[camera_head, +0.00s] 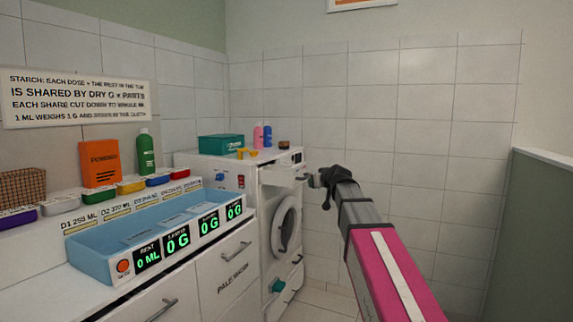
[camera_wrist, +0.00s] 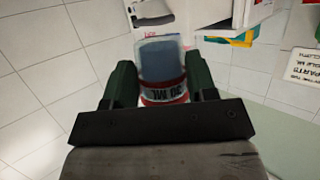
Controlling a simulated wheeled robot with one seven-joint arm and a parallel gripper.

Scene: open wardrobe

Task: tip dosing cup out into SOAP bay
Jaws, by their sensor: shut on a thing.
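My gripper (camera_head: 314,180) is in front of the washing machine (camera_head: 247,190), at its open pull-out drawer (camera_head: 286,174). In the wrist view my gripper (camera_wrist: 163,78) is shut on the dosing cup (camera_wrist: 161,56), a clear cup with a red band and a label that seems to read 30 ML. The cup looks blue-grey inside; I cannot tell whether that is liquid or what shows through it. White drawer parts and small red lettering show beyond the cup. The SOAP marking is not readable, and the cup is hard to make out in the head view.
A blue tray (camera_head: 100,262) with green number displays stands on the left counter. Behind it are an orange box (camera_head: 100,163), a green bottle (camera_head: 145,152) and several coloured tubs. A teal box (camera_head: 219,144), a yellow scoop (camera_head: 247,153) and bottles stand on the machine.

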